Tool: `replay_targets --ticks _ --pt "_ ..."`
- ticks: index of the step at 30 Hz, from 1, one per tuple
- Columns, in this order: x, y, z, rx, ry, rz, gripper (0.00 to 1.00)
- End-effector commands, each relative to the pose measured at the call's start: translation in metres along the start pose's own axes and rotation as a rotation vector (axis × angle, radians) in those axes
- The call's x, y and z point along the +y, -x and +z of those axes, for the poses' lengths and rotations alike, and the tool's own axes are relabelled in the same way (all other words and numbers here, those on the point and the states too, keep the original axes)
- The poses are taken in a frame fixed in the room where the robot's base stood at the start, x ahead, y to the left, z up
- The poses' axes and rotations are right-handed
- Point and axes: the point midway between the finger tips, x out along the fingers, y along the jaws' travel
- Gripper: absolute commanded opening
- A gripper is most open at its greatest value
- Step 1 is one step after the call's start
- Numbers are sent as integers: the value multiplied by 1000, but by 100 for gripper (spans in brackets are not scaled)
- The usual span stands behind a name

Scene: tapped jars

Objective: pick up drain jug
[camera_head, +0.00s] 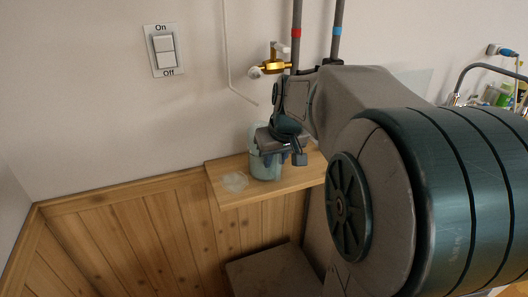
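The jug (264,167) is a pale blue-green, partly see-through vessel standing on a small wooden shelf (230,199) against the wall. My gripper (280,154) is at the jug's upper part and covers much of its top and right side. A dark finger shows just right of the jug. I cannot tell whether the fingers touch the jug or are closed on it.
A pale, clear flat patch or piece (235,182) lies on the shelf left of the jug. Above are a brass tap (274,68) and two grey pipes with red and blue bands. An On/Off switch (164,50) is on the wall. A flat-topped box (275,274) stands below.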

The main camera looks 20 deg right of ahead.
Motion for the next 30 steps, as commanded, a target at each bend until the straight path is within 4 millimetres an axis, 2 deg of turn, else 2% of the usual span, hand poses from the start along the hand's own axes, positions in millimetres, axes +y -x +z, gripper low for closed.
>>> replay_targets --ticks 1,2,3,30 --pt "0 0 0 0 0 0 10" --pt "0 0 0 0 0 0 2" --pt "0 0 0 0 0 0 0" --pt "0 1 0 0 1 0 0"
